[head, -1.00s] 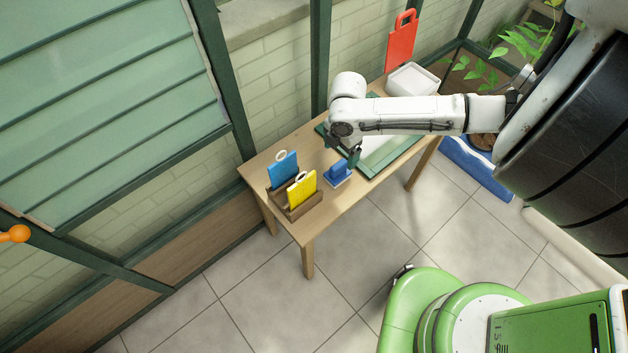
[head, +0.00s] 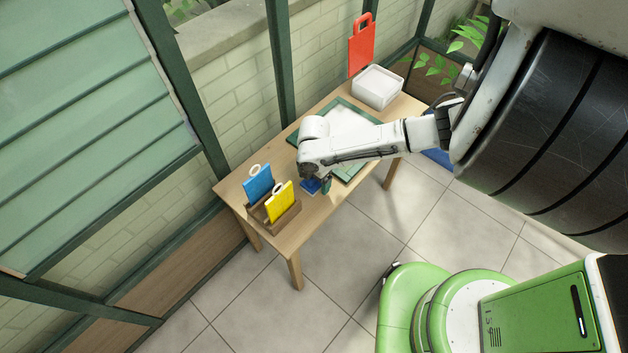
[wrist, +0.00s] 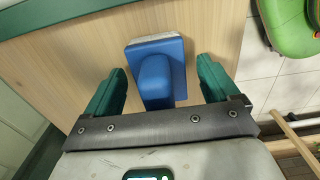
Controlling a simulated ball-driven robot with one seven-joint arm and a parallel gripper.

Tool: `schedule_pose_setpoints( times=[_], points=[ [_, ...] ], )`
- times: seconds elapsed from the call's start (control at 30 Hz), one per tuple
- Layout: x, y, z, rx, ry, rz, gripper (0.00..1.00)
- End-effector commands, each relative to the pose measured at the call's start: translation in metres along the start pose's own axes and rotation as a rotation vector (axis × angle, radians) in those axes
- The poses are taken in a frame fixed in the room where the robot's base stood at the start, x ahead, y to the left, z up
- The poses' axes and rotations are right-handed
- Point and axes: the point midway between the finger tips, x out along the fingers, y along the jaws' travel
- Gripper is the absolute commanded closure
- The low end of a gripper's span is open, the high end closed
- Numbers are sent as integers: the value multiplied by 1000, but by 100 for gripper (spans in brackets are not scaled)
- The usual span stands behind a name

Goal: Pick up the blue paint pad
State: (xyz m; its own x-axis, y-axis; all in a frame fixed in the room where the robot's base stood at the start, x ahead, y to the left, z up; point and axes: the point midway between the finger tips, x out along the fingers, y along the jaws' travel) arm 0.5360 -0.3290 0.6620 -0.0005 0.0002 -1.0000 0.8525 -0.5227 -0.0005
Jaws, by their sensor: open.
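The blue paint pad (wrist: 156,73) lies on the wooden table in the wrist view, with its handle up and a pale edge along one side. My gripper (wrist: 160,85) is open, with one green finger on each side of the pad's handle and visible gaps on both sides. I cannot tell how high the fingers are above the table. In the head view the pad (head: 310,186) is partly hidden beneath my wrist, and my gripper (head: 325,186) is beside it.
A wooden holder (head: 285,219) with a blue card (head: 258,183) and a yellow card (head: 279,203) stands left of the pad. A white bin (head: 377,87) and a red board (head: 361,47) are at the table's far end.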

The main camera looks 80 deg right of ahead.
Motion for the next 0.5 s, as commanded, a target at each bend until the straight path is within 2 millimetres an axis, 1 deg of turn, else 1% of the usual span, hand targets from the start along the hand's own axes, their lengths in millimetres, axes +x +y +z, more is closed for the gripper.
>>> schedule_pose_setpoints(
  times=[0.2,0.5],
  points=[
    [0,0,0,0,0,0,13],
    [0,0,0,0,0,0,41]
  ],
)
